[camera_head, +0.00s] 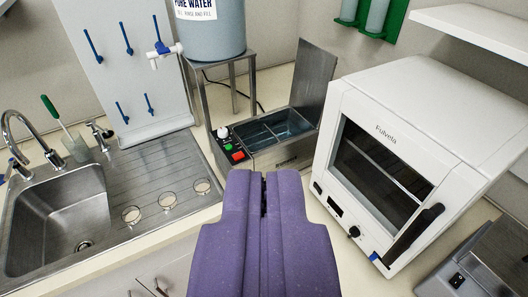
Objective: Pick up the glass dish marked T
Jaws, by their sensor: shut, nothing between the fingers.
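Three small round glass dishes stand in a slanting row on the ribbed steel drainboard (150,175) right of the sink. They are the left dish (131,215), the middle dish (167,200) and the right dish (202,187). Any marks on them are too small to read, so I cannot tell which is marked T. My purple gripper (264,178) is shut and empty in the lower middle. It is to the right of the dishes and apart from them. It hides part of the counter and the front of the water bath.
The sink (62,225) with its tap (14,140) is at left. An open-lidded water bath (270,130) stands beyond my gripper. A white oven (400,150) fills the right. A pure-water tank (210,30) sits on a stand behind. A pegged board (125,70) stands behind the drainboard.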

